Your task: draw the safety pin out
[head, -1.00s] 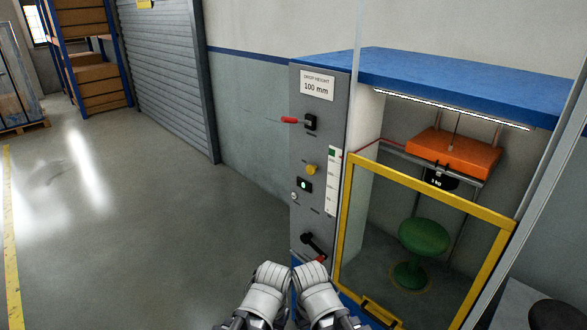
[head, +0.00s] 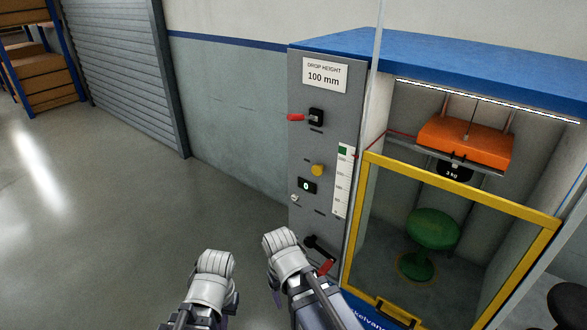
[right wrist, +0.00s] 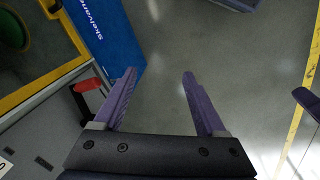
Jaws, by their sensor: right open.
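A red grip (head: 296,117) sticks out to the left from a black block (head: 316,117) high on the grey panel (head: 330,185). It looks like the safety pin, but I cannot tell for sure. A thin red rod (head: 402,134) also runs beside the orange weight (head: 465,143). My right gripper (head: 281,240) is in front of the panel's lower left, well below the red grip. In the right wrist view, its two fingers (right wrist: 160,73) are apart with only floor between them. My left gripper (head: 215,263) is further left over the floor; its fingers cannot be made out.
A black lever with a red end (head: 325,267) sits low on the panel, left of the fingers in the right wrist view (right wrist: 88,85). A yellow knob (head: 317,170) is above it. Floor at left is clear.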

